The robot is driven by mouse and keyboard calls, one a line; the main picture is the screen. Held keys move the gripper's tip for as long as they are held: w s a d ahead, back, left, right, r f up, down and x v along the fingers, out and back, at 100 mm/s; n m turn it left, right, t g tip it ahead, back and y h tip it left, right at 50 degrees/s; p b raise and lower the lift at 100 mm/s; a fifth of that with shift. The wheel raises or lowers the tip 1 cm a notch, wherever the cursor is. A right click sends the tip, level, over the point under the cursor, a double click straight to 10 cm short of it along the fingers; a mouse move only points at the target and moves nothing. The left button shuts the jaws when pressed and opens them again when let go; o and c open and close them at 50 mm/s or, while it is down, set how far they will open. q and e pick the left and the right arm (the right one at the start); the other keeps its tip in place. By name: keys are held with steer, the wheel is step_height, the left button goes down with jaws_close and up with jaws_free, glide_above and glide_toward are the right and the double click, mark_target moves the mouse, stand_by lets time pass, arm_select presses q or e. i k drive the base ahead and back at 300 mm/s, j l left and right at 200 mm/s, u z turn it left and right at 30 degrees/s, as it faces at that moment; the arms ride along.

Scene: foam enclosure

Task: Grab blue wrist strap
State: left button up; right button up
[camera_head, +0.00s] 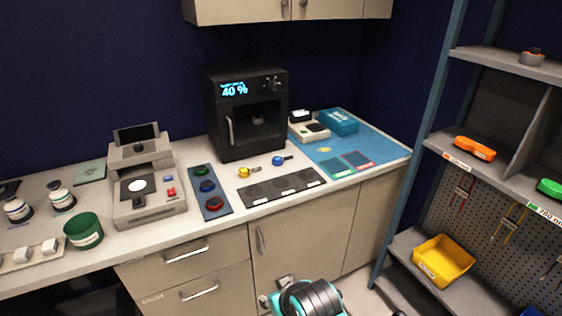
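A small blue item with a dark tail, which looks like the blue wrist strap (278,161), lies on the counter in front of the black oven-like box. A similar yellow strap (244,172) lies to its left, apart from it. A dark flat mat (283,188) with several pale labels lies just in front of both. Nothing covers the blue strap. Neither of my gripper's fingertips can be made out in the view.
The black box (247,115) shows "40 %" and stands behind the straps. A dark tray (211,209) with blue, green and red discs is to the left. A blue work mat (385,150) is to the right. A shelf rack (389,230) stands right of the counter. A teal-and-black object (313,298) is low in front.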

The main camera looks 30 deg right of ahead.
mark_target(276, 160)
steer(key=z, duration=1)
